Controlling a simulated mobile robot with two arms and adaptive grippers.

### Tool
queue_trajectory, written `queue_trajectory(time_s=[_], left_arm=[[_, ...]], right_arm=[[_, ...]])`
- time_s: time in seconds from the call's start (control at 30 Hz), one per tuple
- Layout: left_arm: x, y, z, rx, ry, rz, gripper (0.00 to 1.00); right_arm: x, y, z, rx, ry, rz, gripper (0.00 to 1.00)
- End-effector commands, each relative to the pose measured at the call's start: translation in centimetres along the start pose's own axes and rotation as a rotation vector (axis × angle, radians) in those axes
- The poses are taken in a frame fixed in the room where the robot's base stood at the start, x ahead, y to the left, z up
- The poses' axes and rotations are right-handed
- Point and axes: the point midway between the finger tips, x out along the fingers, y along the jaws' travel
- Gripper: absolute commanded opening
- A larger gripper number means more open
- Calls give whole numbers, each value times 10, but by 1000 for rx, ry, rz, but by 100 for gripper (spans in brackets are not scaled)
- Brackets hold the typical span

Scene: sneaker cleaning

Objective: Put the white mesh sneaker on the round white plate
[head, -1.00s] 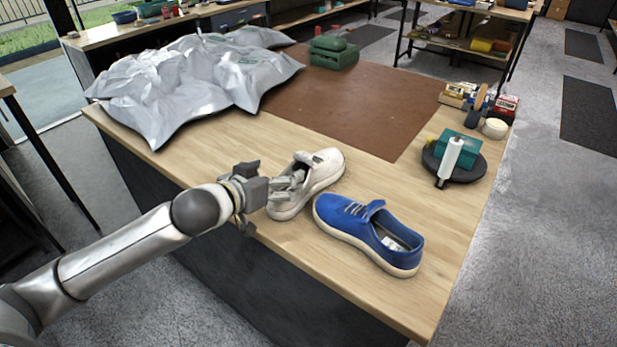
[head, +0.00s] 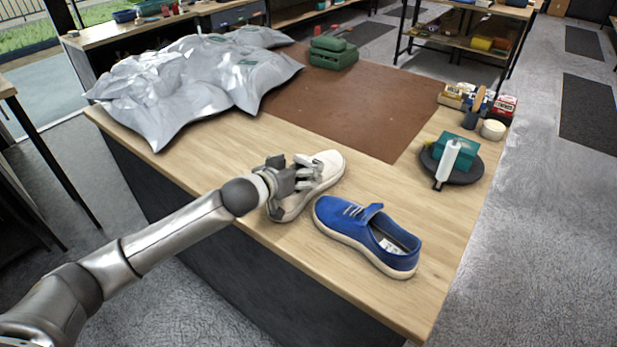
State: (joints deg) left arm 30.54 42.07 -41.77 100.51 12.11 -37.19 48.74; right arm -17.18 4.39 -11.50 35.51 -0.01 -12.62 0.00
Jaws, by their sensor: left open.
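The white mesh sneaker (head: 323,170) lies on the wooden table, its toe pointing away to the upper right. My left gripper (head: 300,173) is open, with its fingers at the sneaker's opening and tongue. The fingers and wrist hide part of the sneaker's middle and heel; whether they touch it I cannot tell. I cannot make out a round white plate in view. My right gripper is not in view.
A blue sneaker (head: 365,235) lies close to the right. A dark round stand (head: 474,174) at the right holds a teal box (head: 459,149) and white tube (head: 448,160). A brown mat (head: 350,105) and crumpled silver bags (head: 180,85) lie behind.

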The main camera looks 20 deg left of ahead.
Motion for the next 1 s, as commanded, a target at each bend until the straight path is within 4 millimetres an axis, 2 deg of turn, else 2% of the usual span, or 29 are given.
queue_trajectory(time_s=[0.33,0.37,1.0], left_arm=[[6,0,0,2,0,0,90],[6,0,0,2,0,0,87],[6,0,0,0,0,0,5]], right_arm=[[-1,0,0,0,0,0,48],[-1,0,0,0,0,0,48],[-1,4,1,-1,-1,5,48]])
